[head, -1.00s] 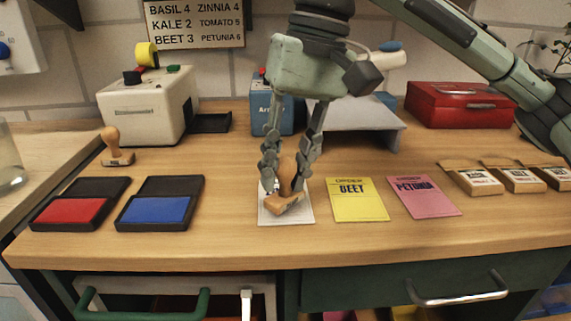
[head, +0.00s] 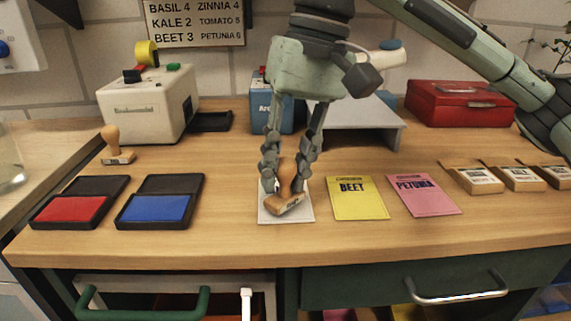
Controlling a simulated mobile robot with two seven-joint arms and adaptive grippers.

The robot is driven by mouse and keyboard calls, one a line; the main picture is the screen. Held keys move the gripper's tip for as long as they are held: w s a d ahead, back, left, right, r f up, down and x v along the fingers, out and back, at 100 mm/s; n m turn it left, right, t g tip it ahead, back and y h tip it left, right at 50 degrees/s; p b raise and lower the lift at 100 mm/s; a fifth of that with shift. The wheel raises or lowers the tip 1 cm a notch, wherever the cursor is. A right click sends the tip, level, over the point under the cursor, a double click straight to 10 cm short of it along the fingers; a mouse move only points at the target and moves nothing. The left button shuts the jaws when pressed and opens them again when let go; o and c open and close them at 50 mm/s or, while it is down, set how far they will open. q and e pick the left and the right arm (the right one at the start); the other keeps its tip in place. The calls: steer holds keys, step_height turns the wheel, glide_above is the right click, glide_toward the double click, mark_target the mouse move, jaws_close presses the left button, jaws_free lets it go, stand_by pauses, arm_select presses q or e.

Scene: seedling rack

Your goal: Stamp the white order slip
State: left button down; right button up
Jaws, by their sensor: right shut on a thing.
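The white order slip (head: 300,215) lies on the wooden counter, left of a yellow slip (head: 358,200). My right gripper (head: 283,180) is shut on a wooden-handled stamp (head: 287,203). The stamp is over the white slip and covers its middle; I cannot tell whether its face touches the paper. Any print on the slip is hidden by the stamp and fingers. A red ink pad (head: 70,209) and a blue ink pad (head: 157,208) lie open at the left. My left gripper is not in view.
A second stamp (head: 116,150) stands behind the pads. A pink slip (head: 424,196) and seed packets (head: 478,180) lie to the right. A cream machine (head: 148,110), a blue box (head: 270,118), a grey stand (head: 365,125) and a red box (head: 458,104) stand at the back.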

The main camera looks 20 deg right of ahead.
steer(key=shift+f, duration=0.4)
stand_by(0.7)
steer(key=p+v, duration=0.2)
steer(key=shift+a+r, duration=0.25)
steer(key=shift+r, duration=0.25)
steer(key=shift+a+v, duration=0.2)
steer(key=shift+v, duration=0.8)
steer(key=shift+a+v, duration=0.25)
steer(key=shift+v, duration=0.7)
steer(key=shift+r, duration=0.15)
